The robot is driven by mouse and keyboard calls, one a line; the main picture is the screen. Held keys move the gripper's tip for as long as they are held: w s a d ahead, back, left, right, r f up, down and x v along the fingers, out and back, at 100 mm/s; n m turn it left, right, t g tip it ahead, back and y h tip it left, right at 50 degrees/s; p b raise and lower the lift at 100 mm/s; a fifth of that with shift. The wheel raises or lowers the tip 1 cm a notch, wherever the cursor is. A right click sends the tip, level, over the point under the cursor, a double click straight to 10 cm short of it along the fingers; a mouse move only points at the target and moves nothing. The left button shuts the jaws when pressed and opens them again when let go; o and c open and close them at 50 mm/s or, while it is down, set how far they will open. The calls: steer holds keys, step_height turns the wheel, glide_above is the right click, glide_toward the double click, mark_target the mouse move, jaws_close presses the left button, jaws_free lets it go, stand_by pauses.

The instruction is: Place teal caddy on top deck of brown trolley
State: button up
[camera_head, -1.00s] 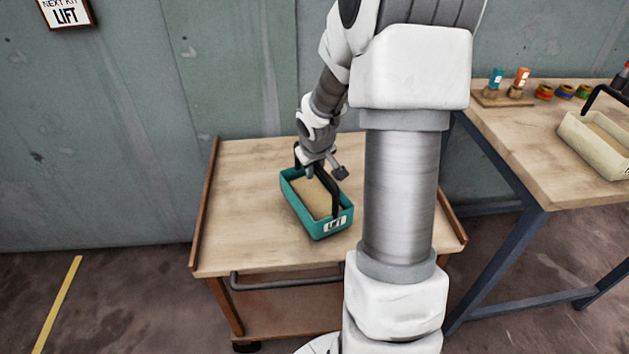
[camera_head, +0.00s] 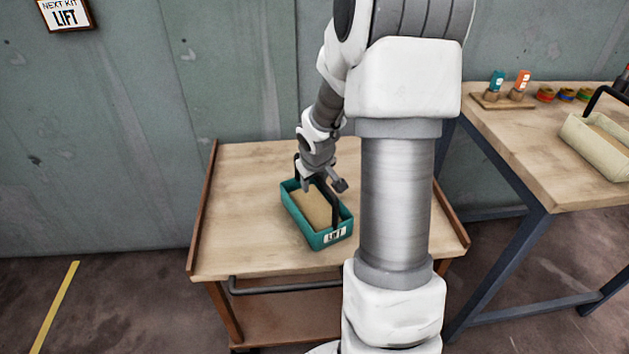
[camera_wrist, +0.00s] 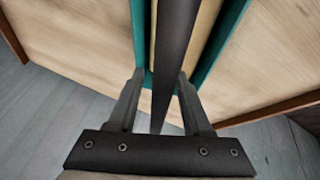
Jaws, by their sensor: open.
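The teal caddy (camera_head: 297,219) with a black handle and a LIFT label stands upright on the top deck (camera_head: 235,220) of the brown trolley. My gripper (camera_head: 322,184) is at the caddy's black handle, above the caddy's far part. In the wrist view my gripper (camera_wrist: 160,80) is open, with one finger on each side of the handle bar (camera_wrist: 175,60). A gap shows between each finger and the bar. The caddy's teal walls (camera_wrist: 138,35) show below. My arm hides the right part of the deck.
A NEXT KIT LIFT sign (camera_head: 66,14) hangs on the wall. The deck's left part is clear, edged by a brown side rail (camera_head: 203,215).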

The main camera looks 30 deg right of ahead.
steer(key=shift+r+p, duration=0.3)
steer(key=shift+r, duration=0.05)
steer(key=p+v, duration=0.5)
steer(key=v, duration=0.6)
steer(key=shift+s+r, duration=0.2)
steer(key=shift+a, duration=0.15)
